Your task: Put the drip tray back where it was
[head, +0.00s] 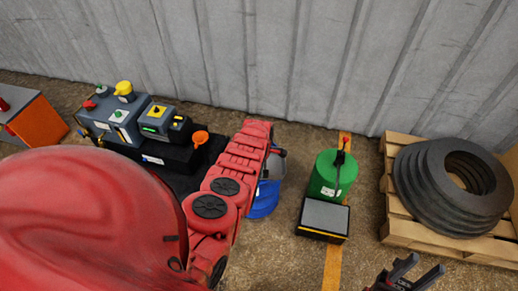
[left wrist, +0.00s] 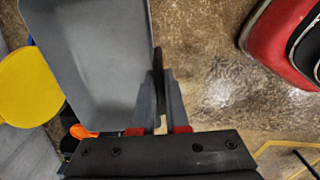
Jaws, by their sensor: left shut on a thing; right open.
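The drip tray is a grey, shallow, rounded tray (left wrist: 100,60) filling the upper left of the left wrist view. My left gripper (left wrist: 160,95) is shut on its right-hand edge. In the head view my large red left arm hides most of that gripper, and I cannot clearly make out the tray there. My right gripper (head: 407,274) is open and empty at the bottom right of the head view, apart from everything.
A pump unit (head: 120,120) with an orange funnel (head: 200,138) stands left. A blue drum (head: 263,203) is partly behind my arm. A green drum (head: 335,176) stands behind a black, grey-topped box (head: 323,217). A pallet (head: 398,225) holds black rings (head: 435,200). Floor in front is clear.

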